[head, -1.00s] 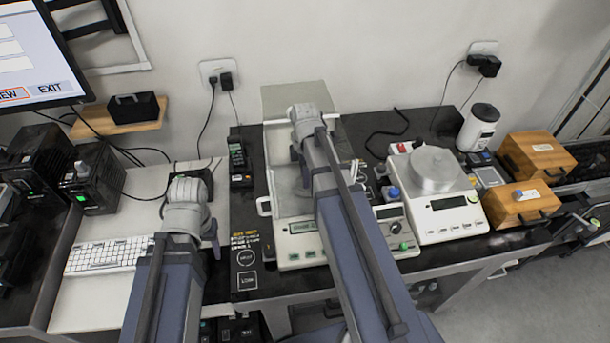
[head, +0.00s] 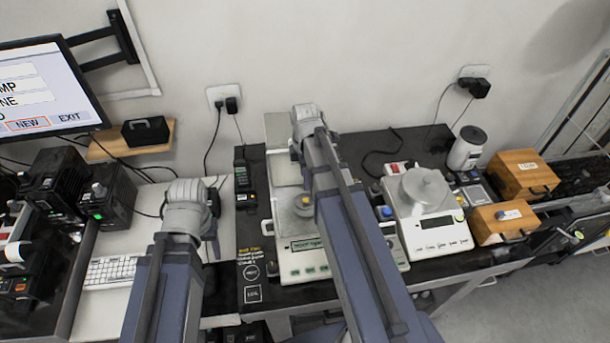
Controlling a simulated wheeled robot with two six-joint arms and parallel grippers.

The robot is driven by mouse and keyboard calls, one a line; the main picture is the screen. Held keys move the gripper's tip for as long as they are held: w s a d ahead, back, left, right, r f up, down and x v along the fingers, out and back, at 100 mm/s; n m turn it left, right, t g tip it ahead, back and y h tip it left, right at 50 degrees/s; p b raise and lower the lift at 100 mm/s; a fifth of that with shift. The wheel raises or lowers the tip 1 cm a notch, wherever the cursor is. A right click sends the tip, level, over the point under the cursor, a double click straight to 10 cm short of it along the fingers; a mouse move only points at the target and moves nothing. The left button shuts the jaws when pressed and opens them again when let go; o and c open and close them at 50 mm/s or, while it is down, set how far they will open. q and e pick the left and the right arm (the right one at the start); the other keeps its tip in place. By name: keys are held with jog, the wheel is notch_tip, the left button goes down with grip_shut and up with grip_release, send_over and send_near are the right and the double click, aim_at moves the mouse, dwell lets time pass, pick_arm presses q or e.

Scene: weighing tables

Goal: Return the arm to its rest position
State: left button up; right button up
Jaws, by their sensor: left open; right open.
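My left arm (head: 168,270) comes up from the bottom left and bends at a pale grey joint (head: 187,192) over the white desk. My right arm (head: 350,240) reaches up across the middle to a similar joint (head: 306,118), in front of the left balance. Both arms are raised and bent, and what lies beyond their joints is mostly hidden behind them. I see no fingertips of either gripper. I see nothing held by either arm.
The left balance (head: 308,263) is partly covered by my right arm; a small yellow-topped object (head: 304,201) shows on it. A right balance (head: 441,232) carries a silver cylinder (head: 425,187). Wooden boxes (head: 524,172) stand right. A keyboard (head: 112,271) and monitor (head: 45,85) are left.

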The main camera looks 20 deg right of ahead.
pick_arm(q)
jog(key=shift+r, duration=0.6)
pick_arm(e)
jog(key=shift+r, duration=0.55)
